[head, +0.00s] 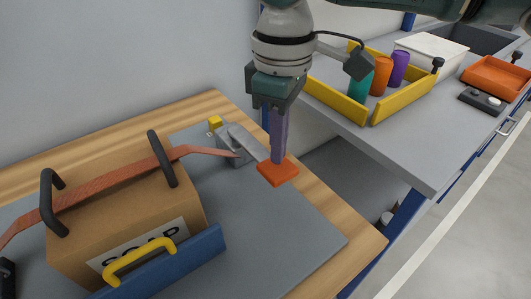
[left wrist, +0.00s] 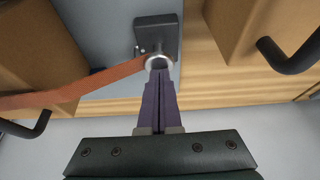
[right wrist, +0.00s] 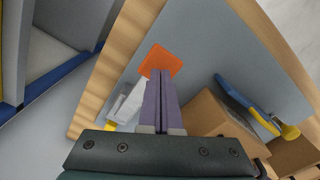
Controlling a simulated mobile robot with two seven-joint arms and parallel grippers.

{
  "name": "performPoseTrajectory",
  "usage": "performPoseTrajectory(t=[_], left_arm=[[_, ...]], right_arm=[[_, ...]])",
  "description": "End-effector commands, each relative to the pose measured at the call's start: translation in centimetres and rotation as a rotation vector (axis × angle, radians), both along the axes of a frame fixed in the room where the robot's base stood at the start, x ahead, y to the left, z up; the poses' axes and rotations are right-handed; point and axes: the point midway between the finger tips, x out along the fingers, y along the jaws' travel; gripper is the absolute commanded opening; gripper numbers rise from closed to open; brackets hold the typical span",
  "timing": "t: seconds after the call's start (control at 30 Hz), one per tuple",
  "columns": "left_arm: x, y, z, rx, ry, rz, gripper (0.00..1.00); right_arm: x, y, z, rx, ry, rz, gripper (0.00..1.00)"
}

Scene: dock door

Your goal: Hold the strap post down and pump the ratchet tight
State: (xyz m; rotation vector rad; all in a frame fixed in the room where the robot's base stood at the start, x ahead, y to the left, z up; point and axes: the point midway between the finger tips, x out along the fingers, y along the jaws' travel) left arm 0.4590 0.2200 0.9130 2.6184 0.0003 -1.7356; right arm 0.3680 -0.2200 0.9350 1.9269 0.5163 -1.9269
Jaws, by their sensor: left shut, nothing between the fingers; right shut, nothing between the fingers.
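The ratchet (head: 236,148) is a grey metal body on the bench mat, with a lever ending in an orange pad (head: 284,175). My right gripper (head: 277,158) is shut and empty, pointing down at the pad; whether it touches is unclear. The pad (right wrist: 160,60) also shows just beyond its fingertips in the right wrist view. A brown-red strap (head: 105,187) runs from the ratchet over a cardboard box (head: 130,215). In the left wrist view the strap post (left wrist: 158,62) has a round silver top and dark base. My left gripper (left wrist: 160,78) is shut and empty, its tips at the post top.
The box has black handles. A blue piece with a yellow handle (head: 140,257) stands before it. A yellow block (head: 215,123) sits behind the ratchet. The grey bench at right holds a yellow-sided tray (head: 400,101) with several coloured cylinders, and an orange tray (head: 494,80).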

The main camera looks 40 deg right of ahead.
Motion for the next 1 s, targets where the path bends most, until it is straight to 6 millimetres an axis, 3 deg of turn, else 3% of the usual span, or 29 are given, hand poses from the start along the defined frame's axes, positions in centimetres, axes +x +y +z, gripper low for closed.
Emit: performPoseTrajectory(t=[0.6, 1.0], left_arm=[[-0.1, 0.0, -2.0, 0.000, 0.004, -0.001, 0.00], [-0.1, 0.0, -2.0, 0.000, 0.004, 0.000, 0.00]], right_arm=[[0.0, 0.0, 0.0, 0.000, 0.000, 0.000, 0.00], [0.0, 0.0, -0.9, 0.000, 0.000, 0.000, 0.00]])
